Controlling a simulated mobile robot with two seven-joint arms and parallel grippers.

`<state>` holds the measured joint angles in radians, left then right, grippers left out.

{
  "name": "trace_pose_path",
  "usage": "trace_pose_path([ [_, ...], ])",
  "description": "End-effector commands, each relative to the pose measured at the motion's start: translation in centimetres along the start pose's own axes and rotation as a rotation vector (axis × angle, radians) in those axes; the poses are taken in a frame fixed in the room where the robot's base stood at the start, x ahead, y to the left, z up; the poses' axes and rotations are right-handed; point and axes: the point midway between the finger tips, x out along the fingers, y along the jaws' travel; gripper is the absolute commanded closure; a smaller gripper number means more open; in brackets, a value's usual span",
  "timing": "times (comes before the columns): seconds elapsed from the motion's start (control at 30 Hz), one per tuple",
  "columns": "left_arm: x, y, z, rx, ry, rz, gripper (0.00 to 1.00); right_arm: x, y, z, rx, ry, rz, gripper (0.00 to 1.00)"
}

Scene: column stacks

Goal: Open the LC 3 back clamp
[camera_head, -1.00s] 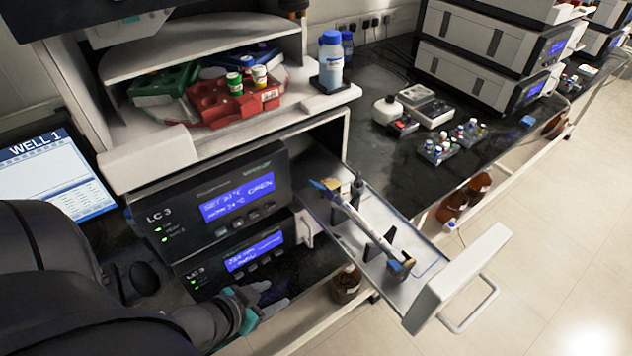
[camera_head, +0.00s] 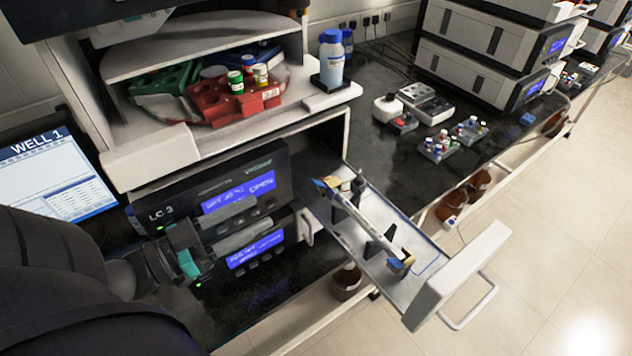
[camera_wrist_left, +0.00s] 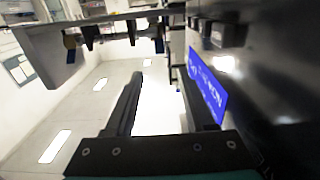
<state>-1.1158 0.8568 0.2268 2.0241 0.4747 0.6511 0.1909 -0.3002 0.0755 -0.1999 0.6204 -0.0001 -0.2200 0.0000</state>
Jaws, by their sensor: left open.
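The LC 3 unit (camera_head: 172,212) stands at left centre with its drawer (camera_head: 425,250) pulled out to the right. A slim column (camera_head: 367,222) with a label at its far end lies along the drawer on black holders. The black holder towards the back (camera_head: 340,212) is small here, and I cannot tell whether its clamp is shut. Another black holder (camera_head: 381,245) stands nearer the drawer front. My left gripper (camera_head: 268,210) is open and empty in front of the LC 3 displays, left of the drawer. The left wrist view shows its two dark fingers (camera_wrist_left: 162,85) apart with nothing between them.
A shelf above the unit holds a red rack (camera_head: 232,100) and a blue-capped bottle (camera_head: 332,60). The white drawer front (camera_head: 458,275) with its handle sticks out over the aisle. A blue display (camera_wrist_left: 207,85) is close beside one finger in the left wrist view.

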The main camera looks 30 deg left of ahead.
Motion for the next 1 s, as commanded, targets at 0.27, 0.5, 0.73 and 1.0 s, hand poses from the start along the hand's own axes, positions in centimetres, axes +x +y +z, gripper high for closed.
trace_pose_path([
  [0.27, 4.2, 0.1, 0.0, 0.003, 0.005, 0.002, 0.45, 1.2, 0.0, 0.2, -0.001, -0.001, 0.0, 0.5],
  [0.5, 7.2, 0.0, 0.1, 0.003, 0.003, 0.001, 0.45, 1.7, 0.0, 0.2, -0.001, -0.001, 0.0, 0.5],
  [0.73, 9.8, 0.1, 0.1, 0.001, 0.003, 0.0, 0.45, 2.2, 0.2, 0.3, -0.002, -0.002, 0.003, 0.5],
  [1.0, 12.4, 0.1, 0.1, 0.001, 0.0, 0.0, 0.45, 2.6, 0.3, 0.4, -0.002, -0.002, 0.004, 0.5],
])
